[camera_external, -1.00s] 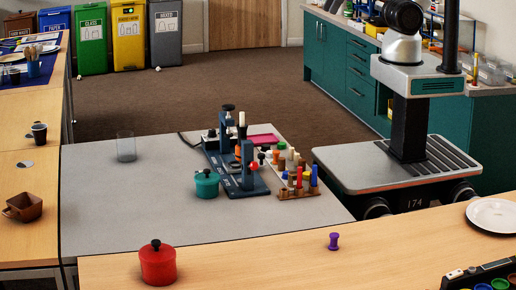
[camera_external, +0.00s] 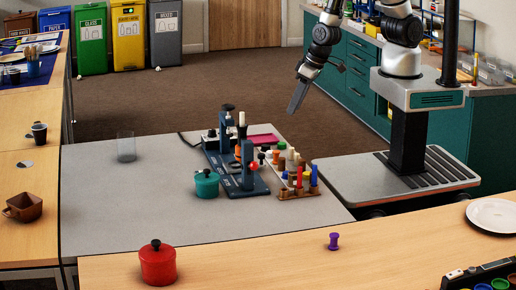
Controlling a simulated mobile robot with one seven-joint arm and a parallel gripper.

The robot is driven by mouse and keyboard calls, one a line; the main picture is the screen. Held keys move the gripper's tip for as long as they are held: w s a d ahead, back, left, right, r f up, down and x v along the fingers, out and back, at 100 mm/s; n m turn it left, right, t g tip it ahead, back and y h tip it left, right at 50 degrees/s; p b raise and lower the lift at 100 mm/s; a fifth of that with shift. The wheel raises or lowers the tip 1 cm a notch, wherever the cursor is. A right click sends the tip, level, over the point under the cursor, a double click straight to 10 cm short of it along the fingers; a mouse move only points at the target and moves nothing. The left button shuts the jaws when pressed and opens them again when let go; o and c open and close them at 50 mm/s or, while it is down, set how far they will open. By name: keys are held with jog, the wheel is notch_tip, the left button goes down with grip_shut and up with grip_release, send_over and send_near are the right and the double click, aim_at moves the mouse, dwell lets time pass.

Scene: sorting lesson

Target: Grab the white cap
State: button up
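My gripper (camera_external: 298,98) hangs in the air to the upper right of the grey table, pointing down and left. Its fingers show edge-on, so I cannot tell whether they are open. A wooden rack (camera_external: 298,194) on the table holds several small coloured pegs and caps, with white or cream pieces (camera_external: 290,153) among them. Which of these is the white cap is too small to tell. A white-topped piece (camera_external: 242,118) also stands up at the dark blue press (camera_external: 247,190), left of the rack. My gripper is well above and apart from all of these.
A teal pot (camera_external: 206,186) stands close to the left of the press. A clear glass (camera_external: 126,147) stands at the table's back left. A red pot (camera_external: 157,265) and a purple piece (camera_external: 334,241) stand on the front wooden counter. The grey table's left half (camera_external: 120,205) is mostly clear.

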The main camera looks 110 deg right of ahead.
jog(key=b, duration=0.8)
send_near(271, 154)
jog(key=shift+s+d+f, duration=0.4)
jog(key=shift+d+f, duration=0.25)
jog(key=shift+f, duration=0.05)
jog(key=b+x, duration=0.3)
jog(key=x, duration=0.3)
jog(key=shift+w+d+f+b, duration=0.1)
jog(key=shift+w+b, duration=0.15)
jog(key=shift+b, duration=0.15)
jog(key=shift+c, duration=0.2)
grip_shut()
